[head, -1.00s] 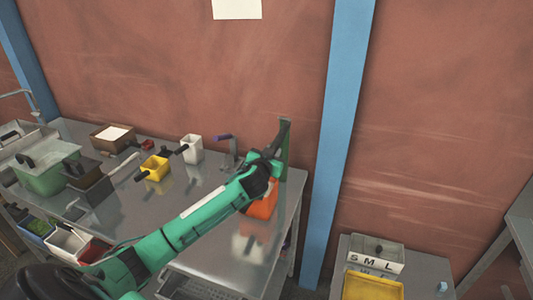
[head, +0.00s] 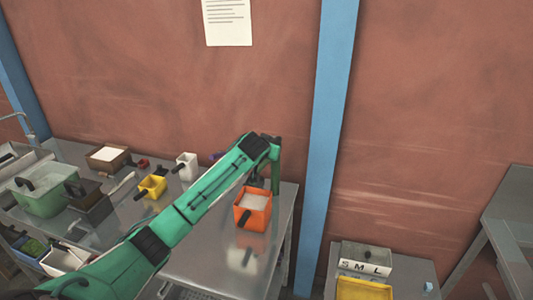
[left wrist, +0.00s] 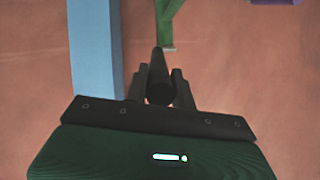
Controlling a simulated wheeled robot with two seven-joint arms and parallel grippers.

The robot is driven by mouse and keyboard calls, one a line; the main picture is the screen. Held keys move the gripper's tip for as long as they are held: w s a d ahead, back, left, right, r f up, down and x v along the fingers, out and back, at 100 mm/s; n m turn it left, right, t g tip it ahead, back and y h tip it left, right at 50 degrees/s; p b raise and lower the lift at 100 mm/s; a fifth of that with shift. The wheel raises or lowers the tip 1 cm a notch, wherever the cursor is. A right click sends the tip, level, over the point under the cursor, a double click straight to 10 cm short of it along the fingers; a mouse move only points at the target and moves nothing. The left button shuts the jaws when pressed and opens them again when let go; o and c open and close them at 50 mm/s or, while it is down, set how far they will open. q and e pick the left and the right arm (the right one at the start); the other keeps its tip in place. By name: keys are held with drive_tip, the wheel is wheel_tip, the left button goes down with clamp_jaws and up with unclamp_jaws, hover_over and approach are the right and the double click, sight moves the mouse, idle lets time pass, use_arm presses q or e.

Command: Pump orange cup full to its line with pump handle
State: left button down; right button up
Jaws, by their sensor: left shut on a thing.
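The orange cup (head: 253,212) stands upright on the metal table near its right end, with pale powder inside and a dark handle at its front. I cannot make out its line. The green pump post (head: 275,172) rises behind it and is partly hidden by my left arm. My left gripper (left wrist: 163,72) is shut on the black pump handle (left wrist: 160,88), which lies between its fingers. In the head view the gripper is hidden behind the arm's end, above and behind the cup. My right gripper is in neither view.
A yellow cup (head: 152,187), a white cup (head: 187,166) and a brown box (head: 107,157) stand farther left on the table. A green tub (head: 45,193) is at far left. A blue post (head: 328,140) stands right of the table.

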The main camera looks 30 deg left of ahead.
use_arm(q)
drive_tip(key=shift+w+r, duration=0.1)
drive_tip(key=shift+r, duration=0.25)
drive_tip(key=c, duration=1.2)
unclamp_jaws()
drive_tip(key=shift+o, duration=0.2)
drive_tip(key=shift+f, duration=0.1)
drive_tip(key=shift+s+d+b, duration=0.1)
drive_tip(key=shift+s+b, duration=0.25)
drive_tip(key=shift+s, duration=0.1)
drive_tip(key=b+v, duration=0.5)
drive_tip(key=v, duration=0.8)
drive_tip(key=shift+w+r, duration=0.25)
drive_tip(key=shift+r, duration=0.1)
